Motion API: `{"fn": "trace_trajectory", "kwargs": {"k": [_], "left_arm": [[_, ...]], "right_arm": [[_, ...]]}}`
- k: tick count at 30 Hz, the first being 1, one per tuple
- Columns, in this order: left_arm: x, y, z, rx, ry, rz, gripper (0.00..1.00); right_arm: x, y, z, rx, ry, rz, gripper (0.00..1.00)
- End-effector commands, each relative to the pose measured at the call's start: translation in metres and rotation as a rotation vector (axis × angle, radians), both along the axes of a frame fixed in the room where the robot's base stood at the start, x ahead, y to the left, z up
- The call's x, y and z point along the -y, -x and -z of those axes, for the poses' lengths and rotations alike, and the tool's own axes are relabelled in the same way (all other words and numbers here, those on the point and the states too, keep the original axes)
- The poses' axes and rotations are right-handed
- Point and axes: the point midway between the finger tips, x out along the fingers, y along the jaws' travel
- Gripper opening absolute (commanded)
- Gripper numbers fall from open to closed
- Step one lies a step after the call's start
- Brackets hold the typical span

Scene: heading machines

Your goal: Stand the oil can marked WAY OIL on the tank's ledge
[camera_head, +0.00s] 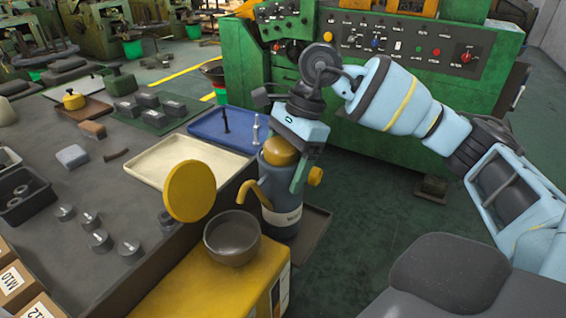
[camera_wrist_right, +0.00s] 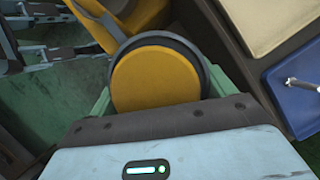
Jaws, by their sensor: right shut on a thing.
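My right gripper (camera_head: 284,160) is shut on an oil can (camera_head: 281,214) with a grey-blue body, a yellow top and a thin yellow spout pointing left. Its white label is partly readable, starting with "WA"; the rest is turned away. The can looks upright, beside the yellow tank (camera_head: 205,285). A dark tray-like ledge (camera_head: 316,226) shows behind the can's base; I cannot tell whether they touch. In the right wrist view, the can's round yellow top (camera_wrist_right: 155,78) sits between the green fingers (camera_wrist_right: 158,95). My left gripper is out of view.
A dark bowl (camera_head: 232,240) and an upright yellow disc (camera_head: 190,190) are at the tank's top. The grey bench (camera_head: 130,195) on the left carries a cream tray (camera_head: 170,155), a blue tray (camera_head: 210,122) and metal parts. A green machine (camera_head: 400,135) stands behind.

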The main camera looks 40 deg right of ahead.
Motion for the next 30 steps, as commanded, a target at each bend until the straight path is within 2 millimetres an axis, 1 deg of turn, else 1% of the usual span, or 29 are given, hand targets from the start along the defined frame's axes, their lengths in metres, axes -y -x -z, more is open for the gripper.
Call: {"fn": "trace_trajectory", "kwargs": {"k": [18,19,23,30], "left_arm": [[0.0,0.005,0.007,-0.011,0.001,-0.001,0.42],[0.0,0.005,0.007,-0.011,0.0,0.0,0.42],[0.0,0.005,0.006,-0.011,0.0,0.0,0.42],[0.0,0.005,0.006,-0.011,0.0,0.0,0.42]], "right_arm": [[0.0,0.0,0.01,0.002,-0.002,0.001,0.22],[0.0,0.0,0.01,0.002,-0.002,0.0,0.83],[0.0,0.0,0.009,0.002,-0.002,0.0,1.0],[0.0,0.0,0.011,-0.002,0.001,0.0,1.0]]}}
